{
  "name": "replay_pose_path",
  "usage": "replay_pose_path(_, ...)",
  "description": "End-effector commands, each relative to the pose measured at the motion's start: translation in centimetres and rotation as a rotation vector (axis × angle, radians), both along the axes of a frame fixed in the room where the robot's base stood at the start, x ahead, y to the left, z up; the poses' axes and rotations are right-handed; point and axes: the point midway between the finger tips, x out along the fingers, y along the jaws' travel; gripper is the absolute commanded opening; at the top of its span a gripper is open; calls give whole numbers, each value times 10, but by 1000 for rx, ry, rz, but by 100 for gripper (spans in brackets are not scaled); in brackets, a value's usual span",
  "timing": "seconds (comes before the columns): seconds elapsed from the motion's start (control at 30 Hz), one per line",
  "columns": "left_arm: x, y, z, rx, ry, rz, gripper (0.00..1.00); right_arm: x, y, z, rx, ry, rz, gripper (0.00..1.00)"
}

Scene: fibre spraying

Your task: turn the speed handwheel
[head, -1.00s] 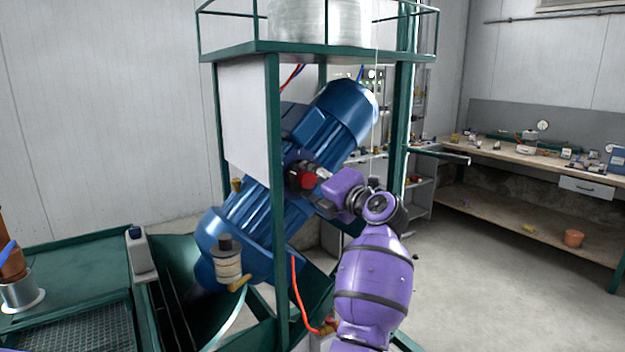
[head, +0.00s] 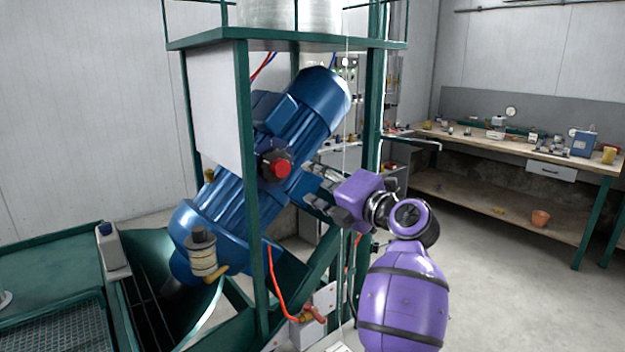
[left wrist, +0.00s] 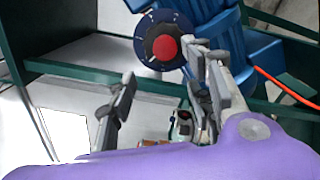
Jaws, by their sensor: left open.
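The speed handwheel (head: 277,168) is a dark round dial with a red centre on the side of the blue motor-like machine (head: 235,205). In the left wrist view the handwheel (left wrist: 164,48) shows pale tick marks round its dark rim. My left gripper (head: 316,184), on a purple wrist, is to the right of the handwheel and apart from it, its fingers pointing towards it. In the left wrist view the open fingers (left wrist: 162,68) are spread and empty, the wheel beyond their tips. I do not see my right gripper.
A green post (head: 250,230) of the frame stands just left of the handwheel. An orange hose (head: 277,290) hangs below. A workbench (head: 480,143) with small items is at the back right. Open floor lies between.

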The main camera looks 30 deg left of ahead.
Motion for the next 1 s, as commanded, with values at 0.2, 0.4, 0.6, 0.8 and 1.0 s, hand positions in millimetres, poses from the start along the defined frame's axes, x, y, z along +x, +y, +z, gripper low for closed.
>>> replay_pose_path(0.2, 0, 0, 3, 0, -4, -1, 47, 1, 0, 1, 0, -2, 0, 0)
replay_pose_path(0.4, -7, 19, 21, -78, -23, 42, 47, 18, 2, 26, 4, -48, 2, 0)
replay_pose_path(0.6, 4, 38, 3, -88, -73, 38, 47, 25, 5, 37, 11, -65, 7, 0)
replay_pose_path(0.8, 18, 48, -3, -59, -133, 2, 47, 14, 8, 24, 13, -26, 13, 0)
replay_pose_path(1.0, 30, 77, -1, -59, -136, 4, 47, 14, 9, 26, 15, -27, 14, 0)
